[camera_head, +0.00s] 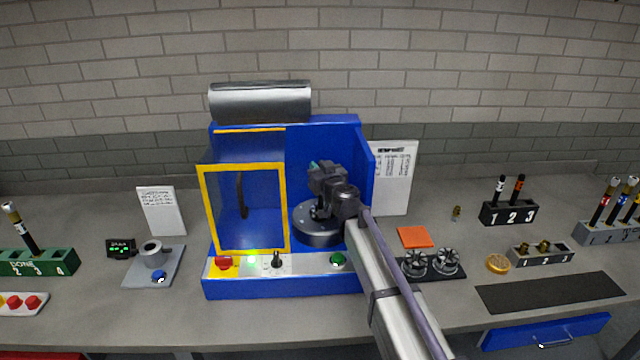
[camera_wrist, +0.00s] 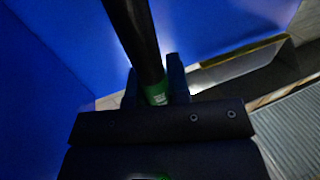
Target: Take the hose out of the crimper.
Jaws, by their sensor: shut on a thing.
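The crimper (camera_head: 228,287) is a blue machine in the middle of the bench, with a grey round head (camera_head: 318,233) inside on its right side. My gripper (camera_head: 322,172) is inside the crimper, above the head. In the wrist view, my gripper (camera_wrist: 155,92) is shut on the black hose (camera_wrist: 133,32), with its fingers either side of a green band (camera_wrist: 157,93). In the head view my wrist hides most of the hose. I cannot tell whether its lower end is still in the head.
A yellow-framed guard (camera_head: 203,215) covers the crimper's left front; the right front is open. The blue right wall (camera_head: 367,165) stands close to my arm. A green DONE rack (camera_head: 40,262) is at far left, a black numbered rack (camera_head: 508,213) at right.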

